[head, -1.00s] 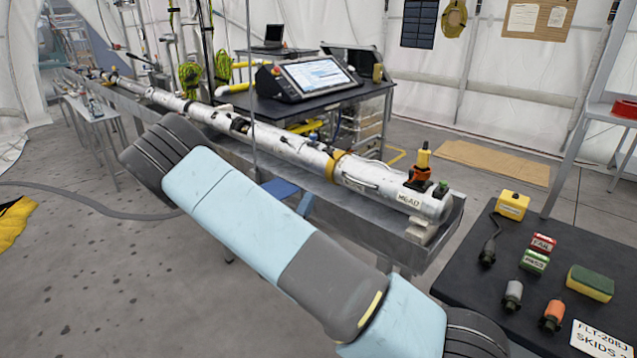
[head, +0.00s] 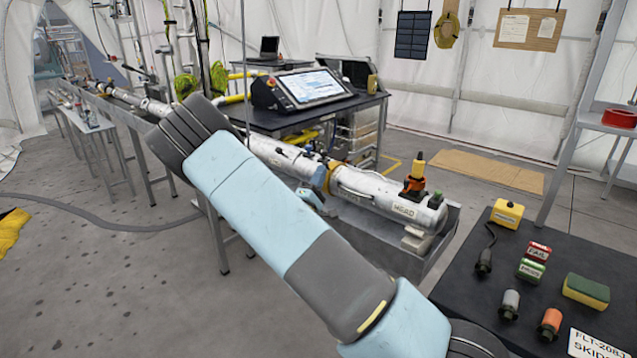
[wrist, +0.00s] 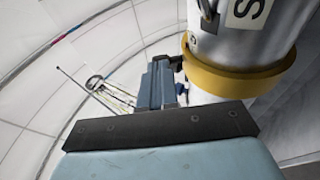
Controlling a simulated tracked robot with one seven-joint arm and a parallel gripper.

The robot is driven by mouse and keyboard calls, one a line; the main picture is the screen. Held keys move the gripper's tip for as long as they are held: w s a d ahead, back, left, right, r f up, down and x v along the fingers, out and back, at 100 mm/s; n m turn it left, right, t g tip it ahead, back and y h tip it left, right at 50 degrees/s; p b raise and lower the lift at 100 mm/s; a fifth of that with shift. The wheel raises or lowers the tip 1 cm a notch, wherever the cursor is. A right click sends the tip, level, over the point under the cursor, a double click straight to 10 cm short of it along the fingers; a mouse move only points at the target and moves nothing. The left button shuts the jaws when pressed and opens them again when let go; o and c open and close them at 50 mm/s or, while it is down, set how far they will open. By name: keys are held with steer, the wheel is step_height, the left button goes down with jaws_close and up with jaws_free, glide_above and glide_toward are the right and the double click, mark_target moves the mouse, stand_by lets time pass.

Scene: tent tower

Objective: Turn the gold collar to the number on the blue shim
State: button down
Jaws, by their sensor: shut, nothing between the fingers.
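The gold collar (head: 328,177) is a band around the long white tube, which lies along a grey trough. In the wrist view the gold collar (wrist: 240,78) is large at the upper right, around the tube. My gripper (wrist: 177,66) is shut and empty; its dark tips are at the collar's left edge, and I cannot tell if they touch it. In the head view my arm crosses in front and hides part of the tube. I cannot make out the blue shim or its number in either current view.
The tube's head end carries an orange and yellow fitting (head: 414,180). A black table (head: 460,290) at the right holds a yellow box (head: 507,213), a sponge (head: 586,291) and several small items. A console screen (head: 310,82) stands behind the tube. The floor at left is mostly clear.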

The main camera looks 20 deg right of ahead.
stand_by(0.4)
steer(key=shift+w+d+r+g, duration=0.4)
steer(key=shift+r+g, duration=0.15)
steer(key=shift+g, duration=0.05)
